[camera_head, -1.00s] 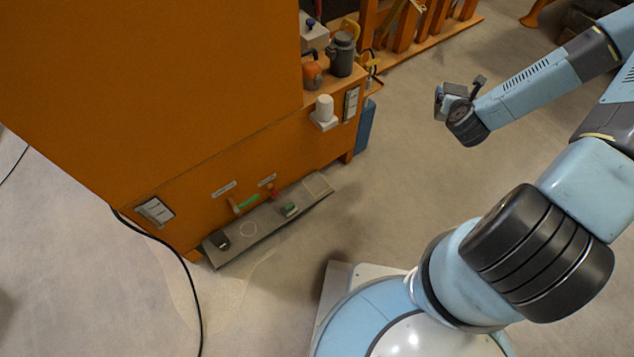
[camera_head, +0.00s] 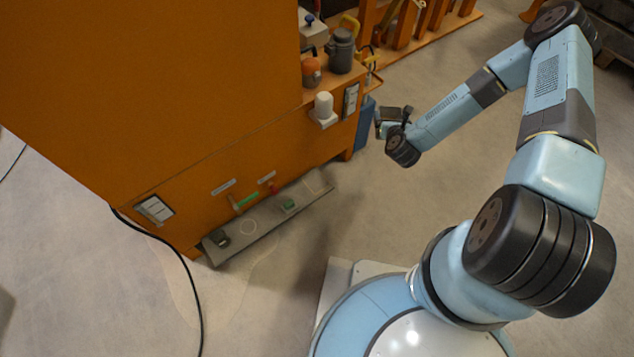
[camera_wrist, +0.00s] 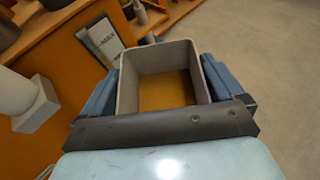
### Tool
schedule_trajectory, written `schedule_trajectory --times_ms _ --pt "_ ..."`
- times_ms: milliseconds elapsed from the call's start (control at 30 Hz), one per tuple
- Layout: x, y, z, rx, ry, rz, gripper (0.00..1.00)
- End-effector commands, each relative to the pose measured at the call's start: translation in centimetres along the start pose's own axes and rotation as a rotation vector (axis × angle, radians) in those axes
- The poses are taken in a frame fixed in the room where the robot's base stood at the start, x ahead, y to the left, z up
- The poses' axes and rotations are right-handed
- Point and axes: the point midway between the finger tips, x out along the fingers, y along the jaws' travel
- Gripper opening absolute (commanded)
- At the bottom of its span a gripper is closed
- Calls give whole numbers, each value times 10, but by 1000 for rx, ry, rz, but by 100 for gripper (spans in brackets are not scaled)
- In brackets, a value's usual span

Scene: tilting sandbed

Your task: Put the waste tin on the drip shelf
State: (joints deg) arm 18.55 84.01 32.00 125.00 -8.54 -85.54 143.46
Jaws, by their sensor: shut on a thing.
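The waste tin looks like the square, open-topped grey tin (camera_wrist: 128,92) in the wrist view, with an orange-brown inside. My gripper (camera_wrist: 163,82) is shut on it, with a blue finger on each side. In the head view my gripper (camera_head: 391,121) is in the air right of the orange machine, and the tin is hard to make out there. The drip shelf looks like the long grey ledge (camera_head: 268,219) low on the machine's front, left of and below my gripper. It bears a black item at its left end, a green item and pale outlines.
A white cup-like piece (camera_head: 324,107) sits on a small bracket on the machine (camera_head: 200,100), left of my gripper. A blue bin (camera_head: 364,127) stands close by at the machine's corner. A black cable (camera_head: 195,290) runs over the floor.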

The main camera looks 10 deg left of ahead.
Motion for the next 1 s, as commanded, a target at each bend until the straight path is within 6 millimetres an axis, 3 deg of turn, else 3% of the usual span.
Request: schedule_trajectory --times_ms 33,300,600,800,1000 --pt "3 16 -19 -6 4 20 55" --pt "4 86 -112 -50 10 108 55" --pt "-22 150 -217 -109 16 208 55" --pt "-39 170 -259 -136 15 249 55" --pt "-36 180 -271 -146 12 262 55"
